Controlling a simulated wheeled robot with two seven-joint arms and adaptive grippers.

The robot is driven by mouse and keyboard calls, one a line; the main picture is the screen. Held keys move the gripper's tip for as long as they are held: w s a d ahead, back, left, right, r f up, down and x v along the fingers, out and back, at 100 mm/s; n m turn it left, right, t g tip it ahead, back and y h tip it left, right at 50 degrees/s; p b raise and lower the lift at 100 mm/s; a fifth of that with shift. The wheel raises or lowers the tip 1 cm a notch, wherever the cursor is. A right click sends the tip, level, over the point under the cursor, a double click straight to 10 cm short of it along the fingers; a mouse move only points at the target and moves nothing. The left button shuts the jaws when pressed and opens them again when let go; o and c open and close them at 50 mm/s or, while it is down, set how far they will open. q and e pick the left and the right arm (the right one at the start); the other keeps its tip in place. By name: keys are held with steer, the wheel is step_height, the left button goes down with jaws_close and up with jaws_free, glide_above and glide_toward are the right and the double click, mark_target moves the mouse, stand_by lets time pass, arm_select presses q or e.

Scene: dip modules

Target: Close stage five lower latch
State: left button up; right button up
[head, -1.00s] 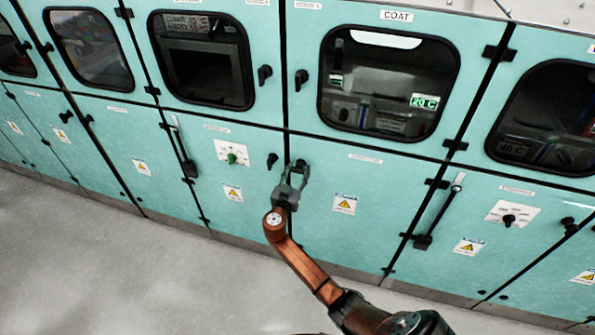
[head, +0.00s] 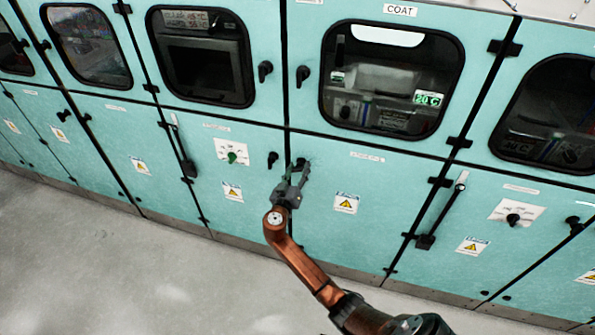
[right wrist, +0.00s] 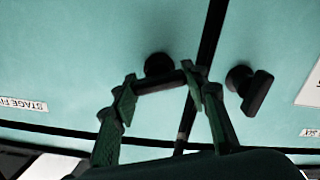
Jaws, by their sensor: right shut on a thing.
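The stage five lower latch is a small black knob with a dark handle bar on the teal lower door, near its upper left corner in the head view. In the right wrist view the latch (right wrist: 158,66) shows its round base, with the bar lying between my fingers. My right gripper (head: 298,171) is at this latch, and its fingers partly cover it in the head view. In the right wrist view the right gripper (right wrist: 163,86) has one green finger at each end of the bar and is shut on it. My left gripper is not in view.
A neighbouring black latch (head: 272,159) sits just across the door seam; it shows in the right wrist view (right wrist: 250,88) close to my finger. The upper COAT door (head: 302,75) has its own latch. A long black handle (head: 440,212) stands farther right. The floor (head: 130,270) is clear.

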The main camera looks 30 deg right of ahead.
steer(key=n, duration=0.6)
steer(key=shift+n, duration=0.3)
steer(key=n+p, duration=0.1)
steer(key=n, duration=0.2)
steer(key=shift+f+n+p, duration=0.15)
steer(key=shift+n+p, duration=0.55)
steer(key=shift+n, duration=1.1)
steer(key=o, duration=1.2)
steer(key=shift+c, duration=0.2)
